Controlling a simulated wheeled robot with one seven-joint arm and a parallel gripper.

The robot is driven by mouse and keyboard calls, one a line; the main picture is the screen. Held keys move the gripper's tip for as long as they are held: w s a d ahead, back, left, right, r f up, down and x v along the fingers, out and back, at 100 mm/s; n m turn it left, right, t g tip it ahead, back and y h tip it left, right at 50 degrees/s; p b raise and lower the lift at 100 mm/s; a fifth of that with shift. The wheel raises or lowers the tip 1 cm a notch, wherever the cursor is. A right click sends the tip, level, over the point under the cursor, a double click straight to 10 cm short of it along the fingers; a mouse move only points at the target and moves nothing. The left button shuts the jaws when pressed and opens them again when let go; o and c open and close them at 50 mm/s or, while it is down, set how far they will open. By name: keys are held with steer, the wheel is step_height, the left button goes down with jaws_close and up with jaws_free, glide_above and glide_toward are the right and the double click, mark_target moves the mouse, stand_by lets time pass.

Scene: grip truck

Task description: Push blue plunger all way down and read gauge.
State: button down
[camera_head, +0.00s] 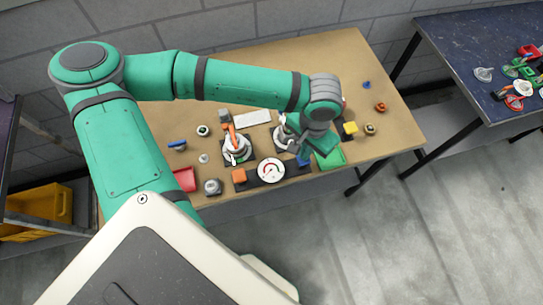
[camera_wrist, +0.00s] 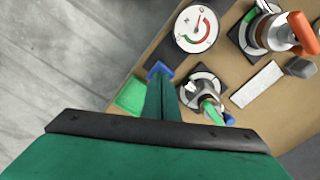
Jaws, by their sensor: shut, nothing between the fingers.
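The round white gauge (camera_head: 271,170) sits left of the plunger. In the wrist view the gauge (camera_wrist: 197,28) shows a red needle and coloured arc; its numbers are unreadable.
A valve with a green handle (camera_wrist: 208,104) stands close beside my fingers. An orange-handled valve (camera_head: 237,147) stands behind the gauge. A green tray (camera_head: 331,158) lies right of the plunger, and an orange block (camera_head: 239,176) left of the gauge. Several small parts lie around.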

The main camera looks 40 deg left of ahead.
steer(key=shift+f, duration=1.4)
steer(key=shift+r, duration=1.8)
steer(key=shift+r, duration=2.5)
